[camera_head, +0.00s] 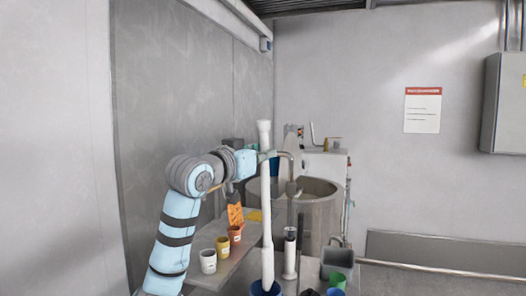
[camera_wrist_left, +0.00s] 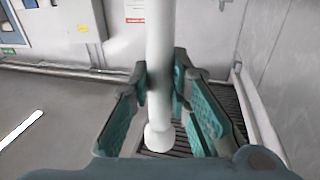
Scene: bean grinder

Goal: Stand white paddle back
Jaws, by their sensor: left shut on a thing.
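The white paddle (camera_head: 266,215) stands nearly upright as a long pole in the head view, with a wider top end. Its lower end reaches a dark blue pot (camera_head: 257,291) at the bottom edge of the view; I cannot tell whether it rests inside. My left gripper (camera_head: 267,156) is shut around the paddle's upper part. In the left wrist view the paddle (camera_wrist_left: 159,45) runs between the teal fingers of the left gripper (camera_wrist_left: 160,88), and a thicker white end shows below them. My right gripper is not in view.
A large metal vat (camera_head: 318,212) stands behind the paddle. A table (camera_head: 217,268) at the left carries a white cup (camera_head: 208,262), a yellow cup (camera_head: 223,246) and a brown pot (camera_head: 235,233). A grey square bin (camera_head: 337,262) and a green cup (camera_head: 337,280) are at the right.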

